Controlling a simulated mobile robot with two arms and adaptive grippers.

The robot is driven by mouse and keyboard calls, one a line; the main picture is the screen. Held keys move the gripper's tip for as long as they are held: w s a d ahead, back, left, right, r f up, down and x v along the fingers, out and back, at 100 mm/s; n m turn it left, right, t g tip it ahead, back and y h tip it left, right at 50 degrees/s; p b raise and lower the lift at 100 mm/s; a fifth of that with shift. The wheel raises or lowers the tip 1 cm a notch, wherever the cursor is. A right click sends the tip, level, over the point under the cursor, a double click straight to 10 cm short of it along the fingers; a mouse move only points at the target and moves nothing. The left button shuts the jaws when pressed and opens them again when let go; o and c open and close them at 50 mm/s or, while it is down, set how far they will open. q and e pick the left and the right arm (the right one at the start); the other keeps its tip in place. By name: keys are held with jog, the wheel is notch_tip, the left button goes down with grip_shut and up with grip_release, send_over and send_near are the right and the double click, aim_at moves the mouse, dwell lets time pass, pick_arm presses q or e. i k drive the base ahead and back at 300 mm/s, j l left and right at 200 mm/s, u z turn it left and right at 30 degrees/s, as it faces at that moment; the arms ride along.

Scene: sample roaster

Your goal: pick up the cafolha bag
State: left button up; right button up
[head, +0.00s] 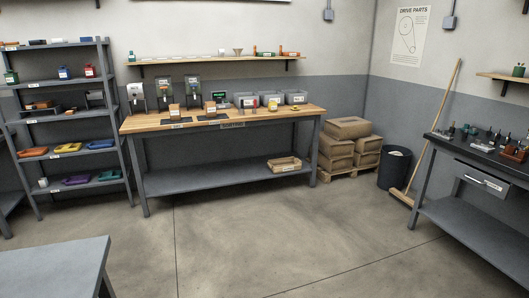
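No bag can be picked out as the cafolha bag, as the labels are too small to read. Several flat coloured packs lie on the left shelving: an orange pack (33,152), a yellow pack (67,148), a blue pack (100,144), a purple pack (76,180) and a green pack (109,175). Small upright bags stand higher up: a green one (11,77), a blue one (64,73) and a red one (89,71). Neither of my grippers is in view.
A wooden-topped workbench (275,116) with dispensers and grey bins stands at the back. A grey table (50,265) is front left. The middle floor is clear.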

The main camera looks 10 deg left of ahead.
aim_at(210, 107)
jog(key=i+u, duration=0.25)
jog(key=i, duration=2.05)
